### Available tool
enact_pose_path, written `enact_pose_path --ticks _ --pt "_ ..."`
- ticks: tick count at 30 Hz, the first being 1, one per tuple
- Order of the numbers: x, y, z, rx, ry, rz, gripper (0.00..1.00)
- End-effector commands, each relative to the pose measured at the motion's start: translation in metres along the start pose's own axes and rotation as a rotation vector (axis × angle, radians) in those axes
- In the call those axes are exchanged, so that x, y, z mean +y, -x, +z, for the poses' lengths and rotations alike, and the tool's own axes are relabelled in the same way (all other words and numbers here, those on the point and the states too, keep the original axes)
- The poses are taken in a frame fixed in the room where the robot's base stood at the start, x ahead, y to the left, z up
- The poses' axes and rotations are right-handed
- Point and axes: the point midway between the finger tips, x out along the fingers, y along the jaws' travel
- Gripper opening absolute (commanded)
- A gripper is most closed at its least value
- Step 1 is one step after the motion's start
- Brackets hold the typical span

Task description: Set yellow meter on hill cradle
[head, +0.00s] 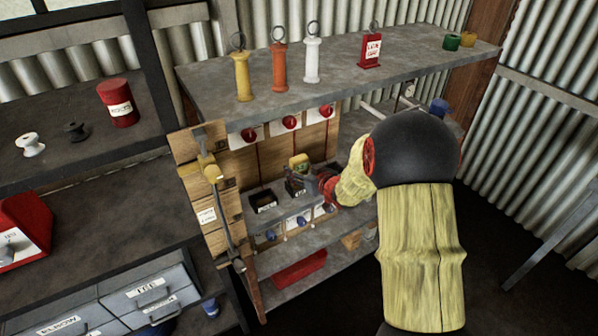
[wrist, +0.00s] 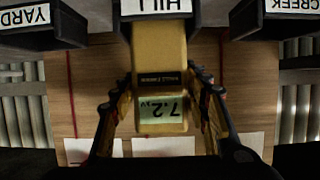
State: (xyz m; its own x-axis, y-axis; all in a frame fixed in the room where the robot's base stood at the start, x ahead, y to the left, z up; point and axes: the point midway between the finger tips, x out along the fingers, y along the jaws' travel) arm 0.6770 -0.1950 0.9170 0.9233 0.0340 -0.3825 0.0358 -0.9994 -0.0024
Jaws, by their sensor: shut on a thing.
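The yellow meter (wrist: 160,70) has a small display reading about 7.2 and appears upside down in the wrist view. My gripper (wrist: 163,112) is shut on it, one finger along each side near the display end. The hill cradle (wrist: 156,7), a dark holder with a white HILL label, is at the top middle of that view. The meter's lower end is hidden behind the cradle's front; I cannot tell whether it rests on the bottom. In the head view the meter (head: 299,161) shows above the dark middle cradle (head: 296,188), with my gripper (head: 311,181) at its right.
The yard cradle (wrist: 38,24) and creek cradle (wrist: 273,20) flank the hill cradle and look empty. A wooden back panel (wrist: 70,90) stands behind. A wooden post with a lever (head: 215,190) stands at left.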

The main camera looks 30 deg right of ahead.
Motion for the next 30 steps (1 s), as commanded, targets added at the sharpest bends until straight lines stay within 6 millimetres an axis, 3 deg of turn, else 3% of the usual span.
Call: enact_pose_path --ticks 4,5,12,15,25,30 --pt "0.0 -0.001 0.003 0.0 0.0 0.0 0.11" --pt "0.0 -0.001 0.004 -0.001 0.0 0.0 0.46" --pt "0.0 -0.001 0.003 -0.001 0.0 0.0 0.6" --pt "0.0 -0.001 0.003 -0.001 0.0 0.0 0.64" --pt "0.0 0.0 -0.001 0.0 0.0 0.0 0.64" --pt "0.0 0.022 -0.002 -0.001 0.0 0.001 0.64"
